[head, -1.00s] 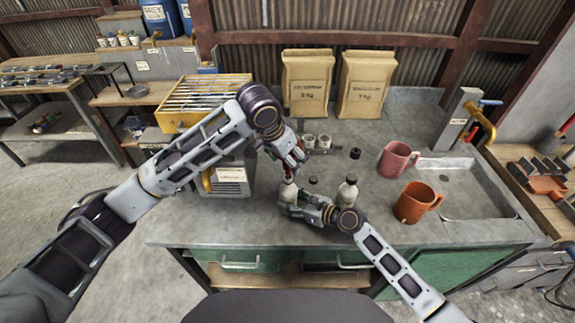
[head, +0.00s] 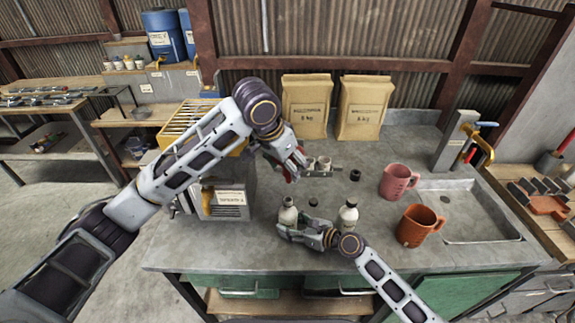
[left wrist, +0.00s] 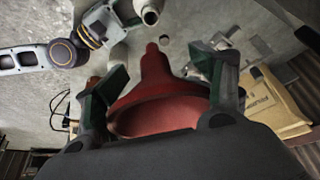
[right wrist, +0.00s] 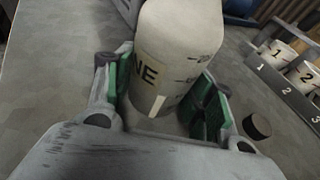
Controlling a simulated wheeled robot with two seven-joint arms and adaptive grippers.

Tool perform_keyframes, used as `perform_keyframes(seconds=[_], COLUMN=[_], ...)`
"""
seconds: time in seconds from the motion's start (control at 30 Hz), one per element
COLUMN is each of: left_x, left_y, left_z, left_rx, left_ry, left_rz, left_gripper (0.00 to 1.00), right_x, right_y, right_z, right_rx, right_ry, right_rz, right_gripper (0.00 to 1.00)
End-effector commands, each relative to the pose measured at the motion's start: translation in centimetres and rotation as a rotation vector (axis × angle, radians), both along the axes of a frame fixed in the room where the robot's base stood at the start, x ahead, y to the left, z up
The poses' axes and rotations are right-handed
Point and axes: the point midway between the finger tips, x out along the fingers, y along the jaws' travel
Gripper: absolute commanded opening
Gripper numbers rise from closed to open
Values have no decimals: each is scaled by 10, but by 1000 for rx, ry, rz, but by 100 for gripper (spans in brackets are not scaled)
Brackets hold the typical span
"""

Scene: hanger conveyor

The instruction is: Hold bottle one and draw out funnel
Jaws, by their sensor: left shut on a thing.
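Bottle one (head: 288,215) is a white bottle standing on the grey worktop, its label partly seen in the right wrist view (right wrist: 165,70). My right gripper (head: 290,231) has its green-padded fingers closed around its sides low down (right wrist: 165,105). The red funnel (left wrist: 160,95) is between the fingers of my left gripper (left wrist: 160,90), shut on it. In the left wrist view the spout is clear of the bottle mouth (left wrist: 149,16), with a gap between them. In the head view the left hand (head: 292,164) is behind and above bottle one and mostly hides the funnel.
A second white bottle (head: 348,216) stands right of bottle one. A dark cap (head: 313,202) lies between them, another (head: 355,175) behind. A rack with cups (head: 322,168), a pink mug (head: 396,182), an orange mug (head: 416,226) and a sink (head: 470,210) are around.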

Motion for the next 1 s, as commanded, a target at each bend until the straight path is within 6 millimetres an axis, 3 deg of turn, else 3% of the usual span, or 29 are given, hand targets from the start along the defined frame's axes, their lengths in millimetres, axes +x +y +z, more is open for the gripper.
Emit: perform_keyframes(seconds=[0.03,0.2,0.67,1.0], left_x=[0,0,0,0], left_y=[0,0,0,0], left_z=[0,0,0,0], left_rx=[0,0,0,0], left_ry=[0,0,0,0], left_rz=[0,0,0,0], left_gripper=[27,27,26,26], right_x=[0,0,-1,-16], right_y=[0,0,-2,-23], right_z=[0,0,0,7], right_rx=[-1,0,0,-2], right_ry=[1,0,1,0], right_rz=[0,0,0,0], right_gripper=[59,79,79,79])
